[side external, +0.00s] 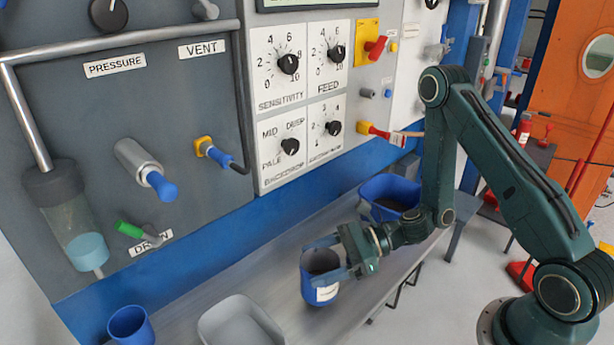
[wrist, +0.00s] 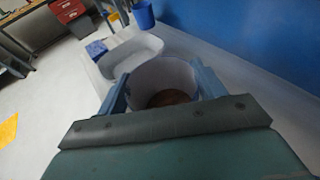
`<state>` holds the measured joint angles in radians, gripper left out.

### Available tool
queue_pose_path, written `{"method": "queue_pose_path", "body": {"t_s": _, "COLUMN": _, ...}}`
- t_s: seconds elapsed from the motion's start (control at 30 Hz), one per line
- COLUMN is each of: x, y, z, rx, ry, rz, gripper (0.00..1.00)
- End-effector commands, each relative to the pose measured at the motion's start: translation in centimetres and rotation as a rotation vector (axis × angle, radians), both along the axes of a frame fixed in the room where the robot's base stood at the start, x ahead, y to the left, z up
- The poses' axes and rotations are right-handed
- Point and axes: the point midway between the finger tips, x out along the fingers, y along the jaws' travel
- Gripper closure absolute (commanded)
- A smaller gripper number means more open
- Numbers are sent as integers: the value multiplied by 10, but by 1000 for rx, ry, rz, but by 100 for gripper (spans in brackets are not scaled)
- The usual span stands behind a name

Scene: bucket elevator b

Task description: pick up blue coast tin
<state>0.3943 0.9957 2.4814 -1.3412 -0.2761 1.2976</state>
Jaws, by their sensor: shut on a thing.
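A blue tin with a pale label (side external: 322,290) is upright at the bench, between the fingers of my gripper (side external: 327,258). My gripper is shut on it, with one finger on each side near the rim. In the wrist view the tin (wrist: 162,78) shows its pale inner wall and brown contents at the bottom, between the two blue-grey fingers (wrist: 160,92). I cannot tell whether the tin's base touches the bench. The label's writing is too small to read.
A grey tray (side external: 240,322) stands left of the tin, with a blue cup (side external: 130,325) beyond it. A blue bin (side external: 390,197) with dark contents sits behind my gripper. The control panel wall (side external: 150,90) runs along the back of the narrow bench (side external: 272,262).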

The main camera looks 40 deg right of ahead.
Motion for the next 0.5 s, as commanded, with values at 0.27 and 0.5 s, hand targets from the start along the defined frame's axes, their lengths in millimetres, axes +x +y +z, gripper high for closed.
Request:
{"method": "queue_pose_path", "body": {"t_s": 0.27, "x": 0, "y": 0, "z": 34, "rx": -1, "ry": -6, "rz": 0, "gripper": 74}}
{"method": "queue_pose_path", "body": {"t_s": 0.5, "x": 0, "y": 0, "z": 66, "rx": -2, "ry": -6, "rz": 1, "gripper": 74}}
